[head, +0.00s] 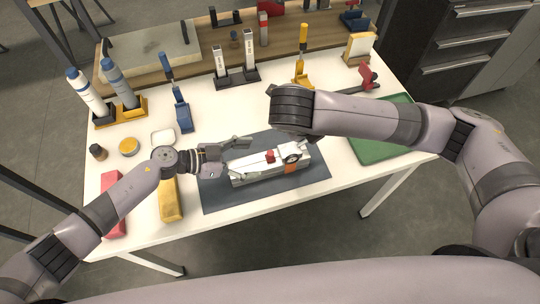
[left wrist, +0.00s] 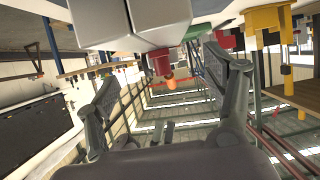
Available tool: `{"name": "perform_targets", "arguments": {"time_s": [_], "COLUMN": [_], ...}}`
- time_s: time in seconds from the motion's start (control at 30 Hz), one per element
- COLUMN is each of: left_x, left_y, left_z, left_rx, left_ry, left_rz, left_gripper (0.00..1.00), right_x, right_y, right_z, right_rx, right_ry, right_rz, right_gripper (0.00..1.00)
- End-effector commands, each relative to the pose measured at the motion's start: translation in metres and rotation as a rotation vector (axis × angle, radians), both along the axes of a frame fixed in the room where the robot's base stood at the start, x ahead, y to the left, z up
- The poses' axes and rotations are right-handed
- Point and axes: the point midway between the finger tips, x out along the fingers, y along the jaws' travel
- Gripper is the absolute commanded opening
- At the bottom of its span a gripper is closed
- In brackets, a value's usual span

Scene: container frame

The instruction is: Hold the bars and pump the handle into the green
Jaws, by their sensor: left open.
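A white device (head: 250,172) lies on a dark mat (head: 222,192) in the middle of the table. It has a red part on top, a round black-rimmed gauge (head: 292,157) and an orange patch. I cannot clearly pick out its bars, handle or green zone. My left gripper (head: 236,148) is open and empty at the device's left end, its fingers spread. In the left wrist view its fingers (left wrist: 163,68) frame a red and orange part (left wrist: 161,64) below pale blocks (left wrist: 130,22). My right wrist (head: 291,108) hangs behind the gauge end and hides its fingers.
Two white upright tools (head: 249,55) stand in a black base. A yellow block (head: 170,198) and red block (head: 113,205) lie at front left. A green mat (head: 375,150) lies right.

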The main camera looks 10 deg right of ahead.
Motion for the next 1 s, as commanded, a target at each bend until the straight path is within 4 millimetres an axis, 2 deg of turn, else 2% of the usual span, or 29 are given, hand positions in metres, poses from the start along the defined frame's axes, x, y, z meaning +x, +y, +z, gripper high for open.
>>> {"name": "perform_targets", "arguments": {"time_s": [0.03,0.2,0.4,0.8,1.0], "left_x": [0.001,0.006,0.01,0.011,0.011], "left_y": [-0.011,-0.038,-0.058,-0.063,-0.063], "left_z": [-0.003,-0.015,-0.024,-0.027,-0.027], "left_rx": [-0.002,-0.002,0.0,0.001,0.0], "left_ry": [0.0,0.0,-0.001,-0.001,0.0], "left_rz": [-0.001,0.001,0.002,0.001,0.001], "left_gripper": [0.76,0.76,0.76,0.76,0.62], "right_x": [0.0,0.0,0.0,0.0,0.0], "right_y": [0.0,0.0,0.0,0.0,0.0], "right_z": [0.0,0.0,0.0,0.0,0.0], "right_rx": [0.0,0.0,0.0,0.0,0.0], "right_ry": [0.0,0.0,0.0,0.0,0.0], "right_rz": [0.0,0.0,0.0,0.0,0.0], "right_gripper": [0.33,0.33,0.33,0.33,0.33]}}
